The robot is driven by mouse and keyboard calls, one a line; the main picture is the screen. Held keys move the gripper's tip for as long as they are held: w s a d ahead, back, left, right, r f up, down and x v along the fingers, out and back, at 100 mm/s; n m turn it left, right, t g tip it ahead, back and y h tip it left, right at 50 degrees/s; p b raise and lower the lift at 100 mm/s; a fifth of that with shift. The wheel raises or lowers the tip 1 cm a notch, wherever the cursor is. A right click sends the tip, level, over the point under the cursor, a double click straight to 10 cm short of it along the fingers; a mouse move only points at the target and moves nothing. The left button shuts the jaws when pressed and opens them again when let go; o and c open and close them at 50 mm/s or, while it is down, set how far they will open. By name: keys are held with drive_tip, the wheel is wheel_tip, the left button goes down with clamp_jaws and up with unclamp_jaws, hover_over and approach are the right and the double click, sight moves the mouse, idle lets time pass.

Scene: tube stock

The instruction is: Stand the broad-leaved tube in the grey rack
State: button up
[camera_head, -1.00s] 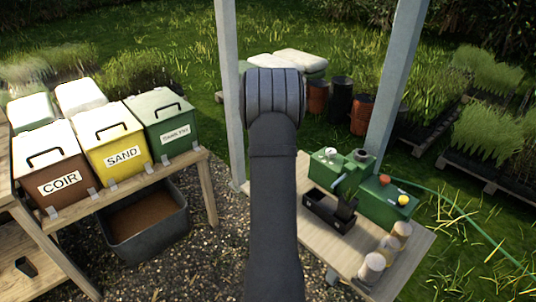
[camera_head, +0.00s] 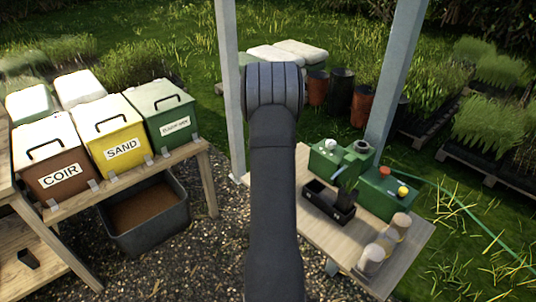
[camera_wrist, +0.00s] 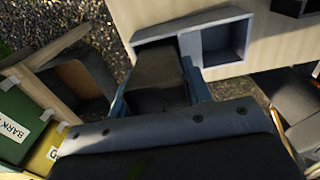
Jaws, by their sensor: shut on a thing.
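My gripper (camera_wrist: 158,90) is shut on a dark, square-sided tube (camera_wrist: 158,72) in the wrist view, with one finger on each side. No leaves show clearly on it, so its plant cannot be told. The grey rack (camera_wrist: 255,20) lies just beyond, on the pale table. The tube overlaps the rack's left compartment; whether its foot is inside or above cannot be told. The right compartment is empty. My arm hides the gripper's outline there.
Green equipment (camera_head: 385,195) stands close behind the rack. Several pale cylinders (camera_head: 385,245) stand at the table's front right. Left are labelled bins (camera_head: 122,148) on a wooden bench and a grey tub (camera_head: 150,220). A post (camera_head: 395,80) rises behind the table.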

drive_tip(key=shift+f, duration=0.3)
idle(0.4)
drive_tip(key=o, duration=1.1)
drive_tip(key=shift+o, duration=0.2)
wheel_tip(320, 180, up, 18)
drive_tip(key=shift+f, duration=0.25)
wheel_tip(320, 180, down, 17)
drive_tip(key=shift+f, duration=0.2)
drive_tip(key=shift+r, duration=0.1)
